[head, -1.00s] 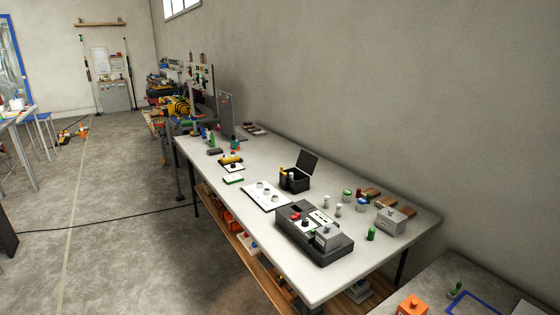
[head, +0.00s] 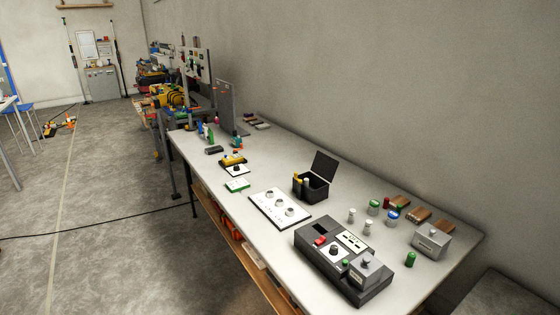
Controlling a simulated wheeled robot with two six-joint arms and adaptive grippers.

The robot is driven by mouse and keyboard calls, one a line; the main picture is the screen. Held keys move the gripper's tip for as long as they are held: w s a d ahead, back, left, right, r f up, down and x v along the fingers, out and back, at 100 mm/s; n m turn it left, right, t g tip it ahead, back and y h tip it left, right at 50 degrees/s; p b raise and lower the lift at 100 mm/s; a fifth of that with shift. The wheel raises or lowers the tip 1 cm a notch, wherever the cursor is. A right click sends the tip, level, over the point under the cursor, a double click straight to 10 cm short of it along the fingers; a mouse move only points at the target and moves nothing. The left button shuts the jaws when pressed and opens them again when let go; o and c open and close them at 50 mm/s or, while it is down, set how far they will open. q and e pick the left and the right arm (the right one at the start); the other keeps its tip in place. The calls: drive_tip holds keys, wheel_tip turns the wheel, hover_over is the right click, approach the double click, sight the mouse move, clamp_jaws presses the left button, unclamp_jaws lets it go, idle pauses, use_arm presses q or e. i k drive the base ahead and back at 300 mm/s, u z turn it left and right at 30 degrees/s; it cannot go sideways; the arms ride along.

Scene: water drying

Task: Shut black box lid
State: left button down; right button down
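The black box (head: 318,190) stands on the white workbench near its back edge, against the wall side. Its lid (head: 324,165) is raised and tilts up at the back. Small cylinders (head: 300,181), orange and pale, show at the box's left side; I cannot tell whether they stand in it or beside it. Neither of my grippers is in view.
The workbench (head: 255,165) runs from near right to far left. A dark grey device (head: 315,255) and a white panel with knobs (head: 265,208) lie in front of the box. Small jars (head: 374,207) and a grey block (head: 431,242) stand to its right. Open floor lies left.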

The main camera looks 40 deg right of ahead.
sight(326, 167)
drive_tip(key=u, duration=0.25)
drive_tip(key=i, duration=1.1)
drive_tip(key=z, duration=0.4)
drive_tip(key=i, duration=0.9)
drive_tip(key=z, duration=0.7)
